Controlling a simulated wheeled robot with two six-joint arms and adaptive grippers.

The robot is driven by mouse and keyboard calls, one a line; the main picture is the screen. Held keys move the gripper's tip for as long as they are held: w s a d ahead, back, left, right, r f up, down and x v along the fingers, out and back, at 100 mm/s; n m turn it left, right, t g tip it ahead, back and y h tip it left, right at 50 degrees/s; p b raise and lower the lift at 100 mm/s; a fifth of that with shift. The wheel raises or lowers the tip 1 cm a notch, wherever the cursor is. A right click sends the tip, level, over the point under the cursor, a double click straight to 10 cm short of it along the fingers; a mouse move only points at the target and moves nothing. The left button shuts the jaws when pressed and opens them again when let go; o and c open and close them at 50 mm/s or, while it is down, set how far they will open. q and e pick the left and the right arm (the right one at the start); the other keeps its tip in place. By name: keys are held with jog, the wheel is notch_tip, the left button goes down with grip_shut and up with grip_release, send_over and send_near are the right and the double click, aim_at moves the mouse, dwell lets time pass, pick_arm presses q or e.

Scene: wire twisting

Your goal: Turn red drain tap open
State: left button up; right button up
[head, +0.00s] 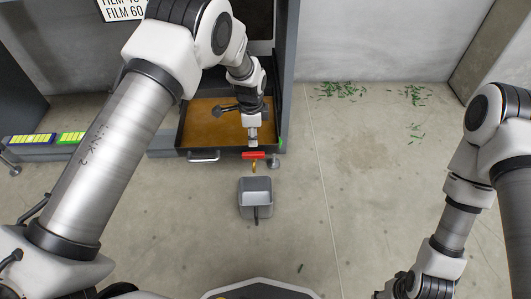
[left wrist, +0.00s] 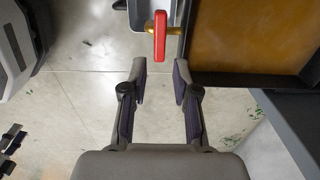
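The red drain tap (head: 253,155) sits at the front edge of a dark tray, with a brass spout below it. In the left wrist view the red tap handle (left wrist: 160,37) lies lengthwise, just beyond the fingertips and lined up with the gap between them. My left gripper (head: 252,143) is just behind the tap in the head view. In the left wrist view this gripper (left wrist: 160,72) is open, with nothing between its fingers. My right gripper (head: 398,290) is at the bottom edge of the head view, partly cut off and far from the tap.
The dark tray (head: 183,137) holds brown liquid and has a front handle (head: 204,156). A grey bucket (head: 255,198) stands on the floor below the tap. Grey cabinet posts flank the tray. Green scraps (head: 341,90) lie on otherwise clear floor to the right.

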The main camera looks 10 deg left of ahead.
aim_at(253, 153)
pick_arm(q)
notch_tip(253, 153, down, 8)
jog(key=b, duration=0.3)
jog(key=shift+a+f, duration=0.1)
grip_shut()
